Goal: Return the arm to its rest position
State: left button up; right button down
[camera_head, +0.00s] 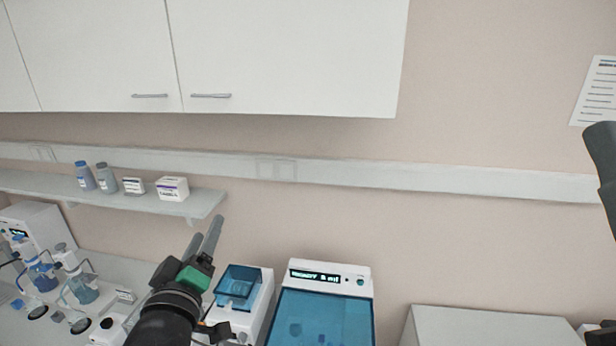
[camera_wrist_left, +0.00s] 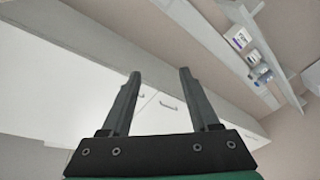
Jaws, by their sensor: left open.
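My left gripper (camera_head: 204,240) is raised in front of the wall, at the lower left of the head view, pointing up and slightly right. In the left wrist view my left gripper (camera_wrist_left: 158,85) shows two grey fingers spread apart with nothing between them. It is open and empty.
White wall cabinets (camera_head: 290,60) hang above. A shelf (camera_head: 205,204) with bottles and small boxes is left of the gripper. A blue-lidded device (camera_head: 325,318) and a smaller blue-topped device (camera_head: 240,285) stand below right. Glassware (camera_head: 84,288) stands lower left.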

pick_arm(q)
jog(key=s+r+m+t+h, duration=0.3)
jog(key=s+r+m+t, duration=0.5)
jog(key=s+r, duration=1.4)
jog(key=shift+s+r+m+t, duration=0.3)
jog(key=shift+r+m+t, duration=0.1)
jog(key=shift+m, duration=0.6)
jog(key=shift+f, duration=0.1)
notch_tip(320, 180, down, 34)
jog(key=b, duration=3.3)
jog(key=shift+b, duration=0.4)
